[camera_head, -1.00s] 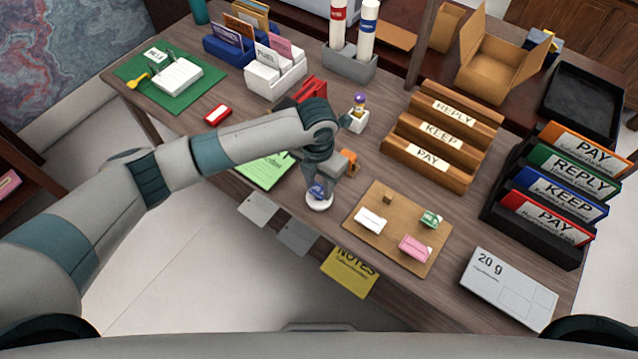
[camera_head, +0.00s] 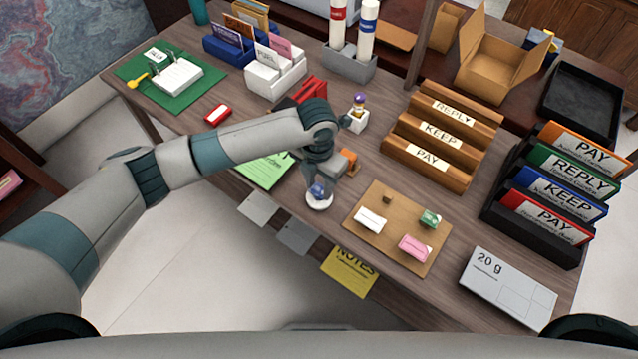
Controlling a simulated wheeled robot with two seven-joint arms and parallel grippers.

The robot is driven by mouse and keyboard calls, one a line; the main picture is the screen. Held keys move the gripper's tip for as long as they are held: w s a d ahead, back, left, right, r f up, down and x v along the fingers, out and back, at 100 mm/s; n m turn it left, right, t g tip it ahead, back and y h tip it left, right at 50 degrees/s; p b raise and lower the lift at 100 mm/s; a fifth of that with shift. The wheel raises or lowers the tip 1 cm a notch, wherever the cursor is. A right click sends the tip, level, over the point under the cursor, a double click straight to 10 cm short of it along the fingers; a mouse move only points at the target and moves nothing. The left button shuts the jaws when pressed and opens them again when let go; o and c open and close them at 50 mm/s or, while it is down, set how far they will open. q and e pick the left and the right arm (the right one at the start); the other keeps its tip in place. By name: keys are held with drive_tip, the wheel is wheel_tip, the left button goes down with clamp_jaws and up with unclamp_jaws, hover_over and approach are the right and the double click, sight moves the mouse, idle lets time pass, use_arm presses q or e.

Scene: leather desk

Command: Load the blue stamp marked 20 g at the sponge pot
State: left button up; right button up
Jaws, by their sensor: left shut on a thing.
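My left gripper (camera_head: 317,187) points down and is shut on a small blue piece, which I take to be the blue stamp; no marking on it is readable. It is right over a round white pot (camera_head: 320,204) near the front edge of the desk, which looks like the sponge pot. The fingers hide most of the blue piece and the pot's inside, so I cannot tell whether they touch. A white card marked "20 g" (camera_head: 508,288) lies at the front right. My right gripper is not in view.
A brown board (camera_head: 398,260) with white, green and pink stamps and a small brown block lies right of the pot. Black file racks (camera_head: 545,205) stand at the right. A yellow notes sheet (camera_head: 350,272) hangs at the front.

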sight(311, 189)
use_arm(q)
drive_tip(key=shift+s, duration=0.1)
drive_tip(key=shift+r+p, duration=2.95)
drive_tip(key=shift+r, duration=0.55)
drive_tip(key=s+a+r+m+b, duration=0.3)
drive_tip(key=a+r+m+b, duration=0.2)
drive_tip(key=a+m, duration=0.5)
drive_tip(key=s+a+r+m+b, duration=0.3)
drive_tip(key=a+m, duration=0.7)
drive_tip(key=m, duration=0.8)
wheel_tip(311, 189, up, 4)
drive_tip(key=shift+s+a+f+m+b, duration=0.15)
drive_tip(key=shift+s+f+m+b, duration=0.2)
drive_tip(key=shift+b, duration=0.85)
